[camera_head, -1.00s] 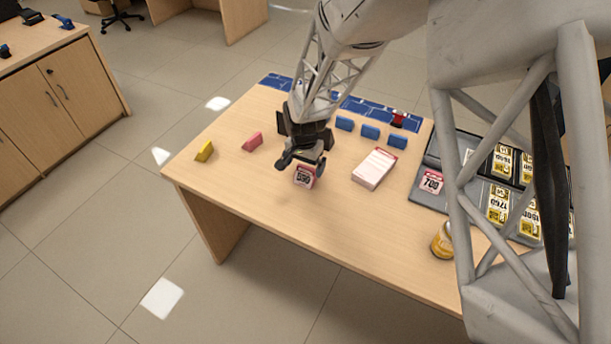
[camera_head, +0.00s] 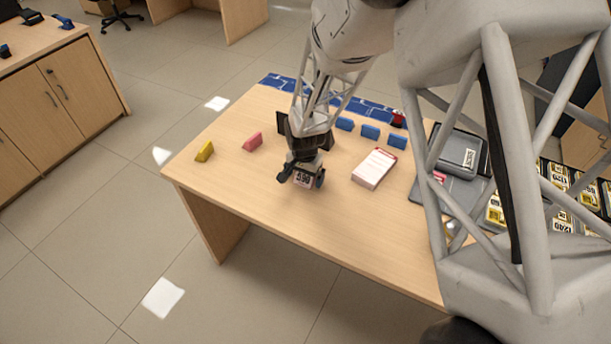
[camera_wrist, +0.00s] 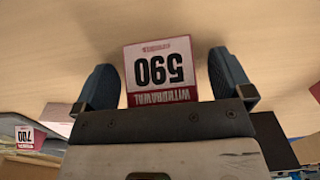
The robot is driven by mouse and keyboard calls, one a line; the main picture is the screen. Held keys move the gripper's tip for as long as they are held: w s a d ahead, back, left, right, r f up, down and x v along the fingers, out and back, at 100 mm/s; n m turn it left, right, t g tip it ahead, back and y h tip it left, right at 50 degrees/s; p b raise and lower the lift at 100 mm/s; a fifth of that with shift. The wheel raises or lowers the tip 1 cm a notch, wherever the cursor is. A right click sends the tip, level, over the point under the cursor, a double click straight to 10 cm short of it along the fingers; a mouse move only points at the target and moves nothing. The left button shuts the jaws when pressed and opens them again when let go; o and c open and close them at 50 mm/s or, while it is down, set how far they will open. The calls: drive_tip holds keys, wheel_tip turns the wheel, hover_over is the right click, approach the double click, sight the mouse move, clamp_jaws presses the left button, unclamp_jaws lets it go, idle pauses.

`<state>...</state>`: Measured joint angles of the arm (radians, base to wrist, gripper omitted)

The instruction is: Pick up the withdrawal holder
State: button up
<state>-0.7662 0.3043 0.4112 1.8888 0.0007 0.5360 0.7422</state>
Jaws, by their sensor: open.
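In the head view the holder (camera_head: 303,180) stands on the counter (camera_head: 270,215), partly covered by my gripper (camera_head: 300,177). My gripper is open around it and points down.
A white and red stack (camera_head: 374,169) lies to the right of my gripper. Pink (camera_head: 252,142) and yellow (camera_head: 204,151) blocks stand to the left, and several blue blocks (camera_head: 370,132) behind. A grey tray (camera_head: 462,190) with labelled items is at the right. The front counter is clear.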

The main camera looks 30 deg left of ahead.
sight(305, 179)
drive_tip(key=c, duration=1)
drive_tip(key=shift+r, duration=0.1)
drive_tip(key=shift+r, duration=0.65)
drive_tip(key=shift+s+d+r, duration=0.15)
drive_tip(key=shift+s+r, duration=0.05)
drive_tip(key=shift+r, duration=0.35)
drive_tip(key=shift+s+d+r, duration=0.15)
drive_tip(key=shift+r, duration=0.35)
drive_tip(key=s+d, duration=0.3)
drive_tip(key=s+d+r, duration=0.1)
drive_tip(key=s+d, duration=0.6)
drive_tip(key=s, duration=0.1)
drive_tip(key=shift+d+r, duration=0.15)
drive_tip(key=shift+r, duration=0.05)
